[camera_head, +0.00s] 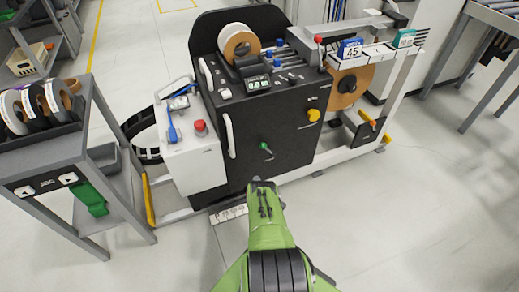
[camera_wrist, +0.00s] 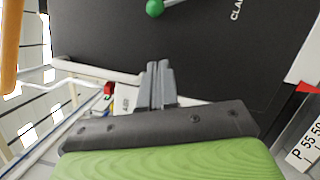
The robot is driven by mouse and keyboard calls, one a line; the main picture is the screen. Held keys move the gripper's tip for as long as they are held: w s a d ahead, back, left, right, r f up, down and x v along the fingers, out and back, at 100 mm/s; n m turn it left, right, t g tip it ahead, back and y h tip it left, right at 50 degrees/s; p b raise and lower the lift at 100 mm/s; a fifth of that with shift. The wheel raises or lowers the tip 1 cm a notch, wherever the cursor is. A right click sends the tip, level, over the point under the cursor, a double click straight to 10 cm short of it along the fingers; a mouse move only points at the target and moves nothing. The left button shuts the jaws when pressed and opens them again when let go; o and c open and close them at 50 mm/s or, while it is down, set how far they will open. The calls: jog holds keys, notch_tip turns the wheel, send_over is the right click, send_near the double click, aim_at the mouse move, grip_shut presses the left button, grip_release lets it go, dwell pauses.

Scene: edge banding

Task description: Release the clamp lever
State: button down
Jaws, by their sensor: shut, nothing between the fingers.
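The clamp lever (camera_head: 265,147) has a green ball knob and a short metal rod, on the black front panel of the edge banding machine (camera_head: 254,130). In the wrist view its green knob (camera_wrist: 155,8) is at the top edge, beside partly cut-off lettering that starts "CLA". Most of the rod is cut off there. My gripper (camera_head: 259,183) is in front of the machine, below the lever in the picture and apart from it. In the wrist view my gripper's two grey fingers (camera_wrist: 159,83) are together and empty.
A yellow knob (camera_head: 313,115) and a white vertical handle (camera_head: 229,135) are on the same panel. A red button (camera_head: 200,127) tops the white box at left. A grey cart (camera_head: 90,130) with tape rolls stands at the left. The floor at right is clear.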

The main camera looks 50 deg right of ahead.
aim_at(268, 150)
jog(key=s+d+r+b+x, duration=0.1)
jog(key=b+x, duration=0.3)
jog(key=x, duration=0.8)
jog(key=shift+s+d+r+b, duration=0.2)
jog(key=shift+d+b, duration=0.15)
jog(key=shift+d, duration=0.25)
